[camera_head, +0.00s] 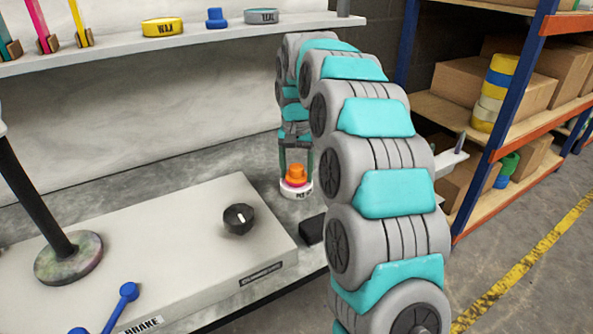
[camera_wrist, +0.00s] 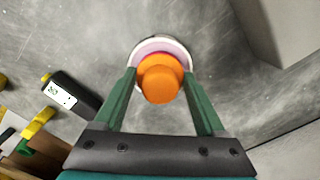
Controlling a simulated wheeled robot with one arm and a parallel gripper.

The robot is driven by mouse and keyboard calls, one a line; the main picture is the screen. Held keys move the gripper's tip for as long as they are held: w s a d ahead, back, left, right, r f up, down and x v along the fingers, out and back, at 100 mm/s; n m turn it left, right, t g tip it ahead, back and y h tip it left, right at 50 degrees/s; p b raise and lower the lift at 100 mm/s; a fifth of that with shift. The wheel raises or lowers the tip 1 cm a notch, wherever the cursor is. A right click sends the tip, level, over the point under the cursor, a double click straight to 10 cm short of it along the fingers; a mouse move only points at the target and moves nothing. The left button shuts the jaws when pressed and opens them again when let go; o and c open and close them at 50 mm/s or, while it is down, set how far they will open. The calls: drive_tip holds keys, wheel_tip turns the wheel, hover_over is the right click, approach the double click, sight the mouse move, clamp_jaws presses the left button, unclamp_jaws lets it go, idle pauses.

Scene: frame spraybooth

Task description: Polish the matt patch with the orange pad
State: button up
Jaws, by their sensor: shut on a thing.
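The orange pad (camera_head: 296,173) has a rounded orange knob and sits at a small white tin (camera_head: 297,190) with a partly hidden label on the grey bench. My gripper (camera_head: 297,168) points down over it and is shut on the orange knob, a finger on either side. In the wrist view the orange pad (camera_wrist: 160,80) is between the green fingers of my gripper (camera_wrist: 160,74). A pale lilac layer shows beneath the knob, inside the tin's white rim (camera_wrist: 163,37). I cannot tell whether the pad touches the tin's contents. I cannot make out the matt patch.
A grey housing (camera_head: 150,240) with a black dial (camera_head: 239,218) fills the bench's front left. A black object (camera_head: 312,230) lies near the front edge. A shelf above holds a yellow WAX tin (camera_head: 163,28), a blue-knobbed pad (camera_head: 216,18) and a grey-blue tin (camera_head: 262,17).

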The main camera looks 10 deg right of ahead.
sight(297, 167)
idle(0.3)
drive_tip(key=shift+r+p, duration=1.5)
drive_tip(key=shift+r, duration=2)
drive_tip(key=shift+s, duration=0.1)
